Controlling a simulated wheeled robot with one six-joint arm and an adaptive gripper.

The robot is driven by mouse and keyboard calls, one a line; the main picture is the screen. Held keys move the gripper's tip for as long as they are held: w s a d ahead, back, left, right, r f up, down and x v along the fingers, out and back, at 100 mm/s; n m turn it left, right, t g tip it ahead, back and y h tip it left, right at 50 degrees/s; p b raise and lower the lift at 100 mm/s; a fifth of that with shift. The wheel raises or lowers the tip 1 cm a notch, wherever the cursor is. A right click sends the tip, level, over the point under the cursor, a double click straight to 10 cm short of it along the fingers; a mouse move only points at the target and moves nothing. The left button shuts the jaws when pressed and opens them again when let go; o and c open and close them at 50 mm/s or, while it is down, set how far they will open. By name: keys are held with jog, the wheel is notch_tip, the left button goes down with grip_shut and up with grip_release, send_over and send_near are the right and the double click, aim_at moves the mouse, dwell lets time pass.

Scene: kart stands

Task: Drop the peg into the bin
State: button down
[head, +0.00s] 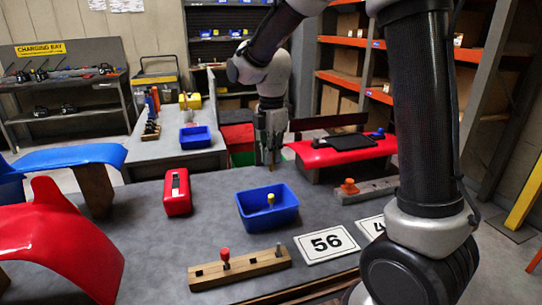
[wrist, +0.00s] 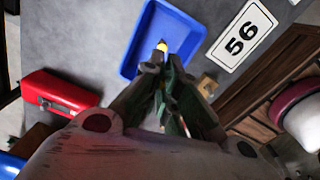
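The blue bin (head: 247,214) stands on the grey table. A yellow peg (head: 271,199) shows inside it, apart from my gripper. My gripper (head: 270,163) points down and appears above and behind the bin in the head view. In the wrist view, my fingertips (wrist: 163,64) overlap the near side of the bin (wrist: 135,45), and the yellow peg (wrist: 162,45) shows just past them. The fingertips look close together, but I cannot tell if they are fully shut. The peg's lower part is hard to make out.
A wooden block (head: 240,268) with a red-topped peg (head: 225,255) lies in front of the bin. A red box (head: 177,193) stands left of it. A "56" card (head: 326,243) lies to the right. A grey block with an orange piece (head: 349,187) is farther right.

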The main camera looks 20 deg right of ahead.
aim_at(271, 171)
jog(key=shift+f, duration=3)
jog(key=c, duration=1.6)
grip_release()
jog(key=shift+o, duration=0.2)
notch_tip(271, 171, up, 12)
jog(key=shift+r, duration=0.1)
